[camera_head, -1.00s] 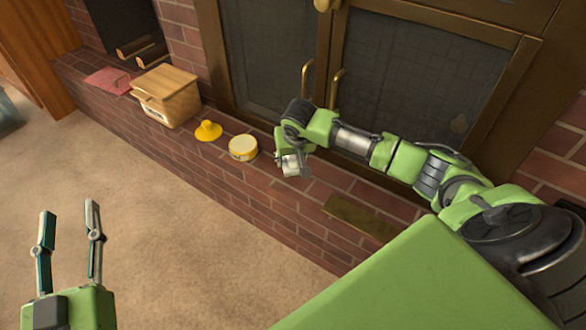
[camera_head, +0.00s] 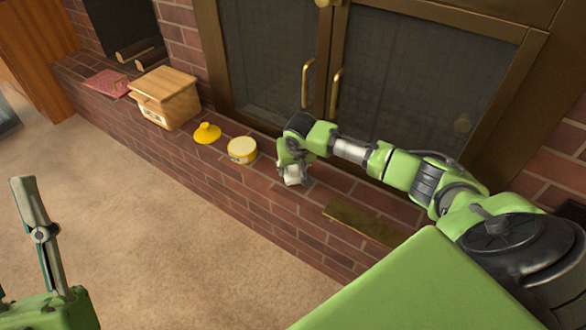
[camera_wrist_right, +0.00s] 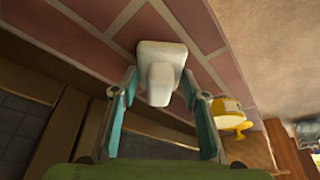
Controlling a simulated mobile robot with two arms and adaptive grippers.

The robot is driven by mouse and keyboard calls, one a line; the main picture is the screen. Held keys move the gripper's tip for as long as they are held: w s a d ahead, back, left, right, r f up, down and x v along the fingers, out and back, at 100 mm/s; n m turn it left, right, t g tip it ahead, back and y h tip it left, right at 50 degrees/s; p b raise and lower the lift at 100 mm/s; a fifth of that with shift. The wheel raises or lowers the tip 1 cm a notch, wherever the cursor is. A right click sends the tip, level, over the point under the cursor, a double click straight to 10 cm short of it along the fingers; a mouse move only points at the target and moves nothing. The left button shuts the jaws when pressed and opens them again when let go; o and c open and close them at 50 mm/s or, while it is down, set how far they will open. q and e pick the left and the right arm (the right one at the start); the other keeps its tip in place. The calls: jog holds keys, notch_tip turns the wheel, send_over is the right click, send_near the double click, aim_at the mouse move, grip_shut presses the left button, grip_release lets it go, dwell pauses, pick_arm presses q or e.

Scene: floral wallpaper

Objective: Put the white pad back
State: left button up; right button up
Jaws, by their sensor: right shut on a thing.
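The white pad (camera_wrist_right: 160,68) is between the fingers of my right gripper (camera_wrist_right: 160,88) in the right wrist view. It is a pale, rounded block with a raised grip part, close to the brick surface. My right gripper (camera_head: 293,178) is shut on it over the brick ledge, right of the yellow tub; the pad (camera_head: 293,176) is small and partly hidden by the gripper there. Whether it touches the bricks I cannot tell. My left gripper (camera_head: 24,190) is at the lower left over the carpet, partly out of frame, one finger showing, open and empty.
On the brick ledge (camera_head: 215,172) stand a yellow tub (camera_head: 242,150), a yellow lid with a knob (camera_head: 207,133), a wooden box (camera_head: 165,97) and a red mat (camera_head: 107,83). A brass plate (camera_head: 362,222) lies to the right. Glass doors (camera_head: 410,90) rise behind.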

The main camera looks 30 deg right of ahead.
jog(key=o, duration=1)
jog(key=shift+f, duration=0.1)
